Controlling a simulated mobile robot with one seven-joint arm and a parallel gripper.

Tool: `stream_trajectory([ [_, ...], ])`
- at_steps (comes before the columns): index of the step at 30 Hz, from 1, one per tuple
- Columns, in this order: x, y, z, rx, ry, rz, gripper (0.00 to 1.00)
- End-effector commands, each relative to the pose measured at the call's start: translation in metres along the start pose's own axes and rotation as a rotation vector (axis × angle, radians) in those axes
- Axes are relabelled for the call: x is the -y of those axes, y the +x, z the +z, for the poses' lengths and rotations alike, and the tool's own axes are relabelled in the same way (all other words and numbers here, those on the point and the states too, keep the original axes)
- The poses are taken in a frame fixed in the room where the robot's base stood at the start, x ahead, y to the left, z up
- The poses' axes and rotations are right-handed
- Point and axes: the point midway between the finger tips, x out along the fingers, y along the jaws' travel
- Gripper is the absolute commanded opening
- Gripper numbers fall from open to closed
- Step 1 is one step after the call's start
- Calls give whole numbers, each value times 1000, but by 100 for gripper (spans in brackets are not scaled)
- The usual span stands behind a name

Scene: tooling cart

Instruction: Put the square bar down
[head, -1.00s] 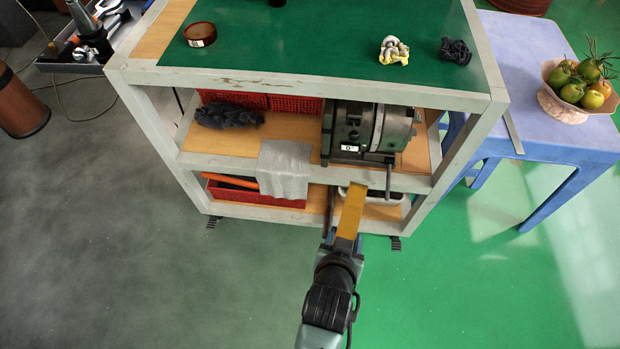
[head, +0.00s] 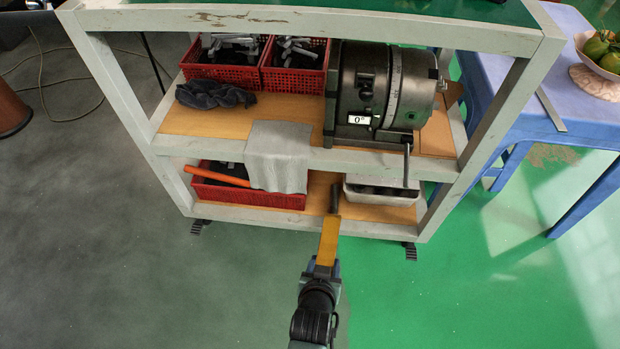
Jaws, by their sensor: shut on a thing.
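The square bar (head: 328,240) is a long brass-yellow bar in the head view. My gripper (head: 323,267) is shut on its near end. The bar points away from me, toward the bottom shelf (head: 322,185) of the cart. Its far end overlaps the front rail of that shelf in the picture; I cannot tell whether it touches. Behind that end a dark bar (head: 335,199) lies on the shelf, pointing inward.
On the bottom shelf a red bin (head: 250,197) stands left and a pale tray (head: 385,198) right. A grey cloth (head: 278,157) hangs over the middle shelf's edge. A dividing head (head: 385,90) stands above, its handle (head: 406,165) hanging down.

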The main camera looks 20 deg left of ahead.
Motion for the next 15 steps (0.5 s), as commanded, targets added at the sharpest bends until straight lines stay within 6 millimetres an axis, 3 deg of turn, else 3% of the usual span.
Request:
stream_trajectory([
  [1,3,18,12,-13,-5,-5,0],
  [3,6,31,26,-12,-10,-10,0],
  [15,23,102,96,-13,-40,-40,0],
])
